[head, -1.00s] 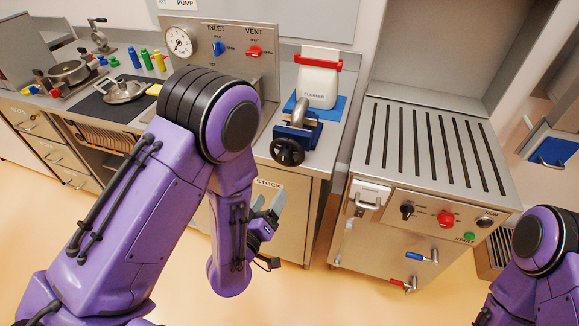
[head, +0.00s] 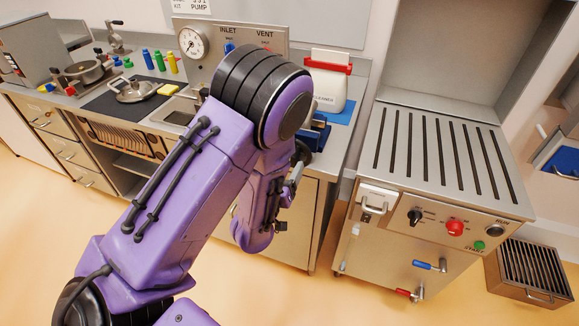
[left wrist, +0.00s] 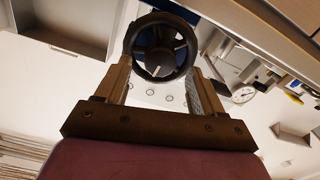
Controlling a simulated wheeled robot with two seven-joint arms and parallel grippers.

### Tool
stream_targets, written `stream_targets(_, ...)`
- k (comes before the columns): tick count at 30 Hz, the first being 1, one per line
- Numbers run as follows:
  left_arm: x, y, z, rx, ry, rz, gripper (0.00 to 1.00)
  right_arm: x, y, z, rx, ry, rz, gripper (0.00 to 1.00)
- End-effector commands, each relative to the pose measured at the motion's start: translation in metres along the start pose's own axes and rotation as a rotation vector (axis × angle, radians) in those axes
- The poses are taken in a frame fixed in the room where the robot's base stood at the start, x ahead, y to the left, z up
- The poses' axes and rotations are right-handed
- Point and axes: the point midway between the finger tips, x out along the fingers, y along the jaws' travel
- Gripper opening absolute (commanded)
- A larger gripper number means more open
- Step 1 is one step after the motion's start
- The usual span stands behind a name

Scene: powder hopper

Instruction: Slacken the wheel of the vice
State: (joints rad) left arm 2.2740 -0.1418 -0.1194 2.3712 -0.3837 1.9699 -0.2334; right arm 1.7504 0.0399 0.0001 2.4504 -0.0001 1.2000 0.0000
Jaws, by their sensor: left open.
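The vice's round black wheel (left wrist: 160,47) shows face-on in the left wrist view, straight ahead of my left gripper (left wrist: 160,68). The gripper is open, with one finger at each side of the wheel's lower part. I cannot tell whether the fingers touch the rim. In the head view my left arm hides most of the vice. A bit of its blue body (head: 319,134) and the dark wheel (head: 301,153) show past the arm, just above my left gripper (head: 295,178). My right gripper is out of view.
A white cleaner container (head: 328,88) with a red top stands on a blue mat behind the vice. A panel with a gauge (head: 193,42) is to the left. A slotted steel unit (head: 440,150) with knobs stands to the right.

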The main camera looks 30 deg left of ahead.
Motion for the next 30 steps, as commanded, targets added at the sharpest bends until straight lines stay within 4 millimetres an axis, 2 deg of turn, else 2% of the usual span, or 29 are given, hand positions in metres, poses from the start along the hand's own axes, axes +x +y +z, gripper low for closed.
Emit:
stream_targets(1,0.008,0.001,-0.004,-0.003,0.001,-0.001,0.68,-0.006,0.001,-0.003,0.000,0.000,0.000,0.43)
stream_targets(5,0.021,0.001,-0.002,-0.001,-0.001,0.000,0.68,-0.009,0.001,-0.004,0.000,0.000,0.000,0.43)
stream_targets(13,0.024,0.000,-0.001,-0.001,-0.001,0.000,0.68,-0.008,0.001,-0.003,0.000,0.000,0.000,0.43)
stream_targets(14,0.024,0.000,-0.001,-0.001,-0.001,0.000,0.65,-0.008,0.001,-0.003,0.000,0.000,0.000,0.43)
stream_targets(18,0.024,0.000,-0.001,-0.001,-0.001,0.000,0.19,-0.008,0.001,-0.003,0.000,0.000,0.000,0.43)
stream_targets(19,0.024,0.000,-0.001,-0.001,-0.001,0.000,0.12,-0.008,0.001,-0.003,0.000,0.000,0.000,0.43)
stream_targets(30,0.024,0.000,-0.001,0.093,-0.002,0.000,0.12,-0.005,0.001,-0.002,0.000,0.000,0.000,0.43)
